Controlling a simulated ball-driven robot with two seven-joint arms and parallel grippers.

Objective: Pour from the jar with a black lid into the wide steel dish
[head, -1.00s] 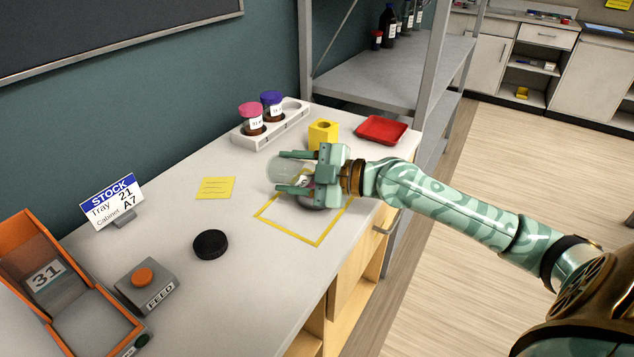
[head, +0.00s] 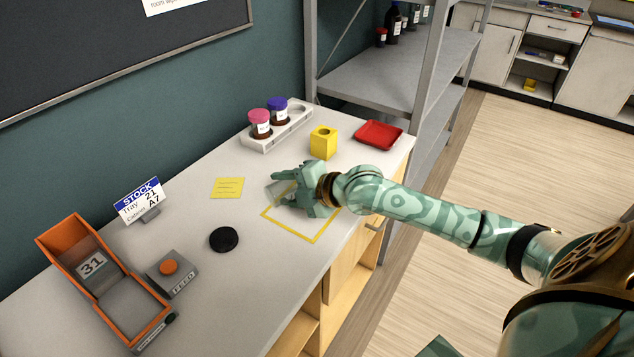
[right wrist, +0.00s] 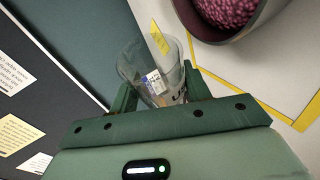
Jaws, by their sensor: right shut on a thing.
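My right gripper (head: 298,192) is shut on a clear glass jar (head: 277,190) above the yellow taped square (head: 313,240). In the right wrist view the jar (right wrist: 150,62) sits between the fingers, tilted, with a small white label. It looks mostly clear, and I cannot make out its contents for sure. The black lid (head: 223,239) lies apart on the bench. The wide steel dish (right wrist: 222,38) shows beside the jar in the right wrist view, holding pink-purple grains; in the head view my gripper hides it. My left gripper is not in view.
A yellow block (head: 323,143) and a red tray (head: 379,134) stand behind the gripper. A white rack (head: 290,126) holds pink- and purple-capped jars. A feed button box (head: 172,275), an orange bin (head: 80,250) and a stock sign (head: 139,200) are at left.

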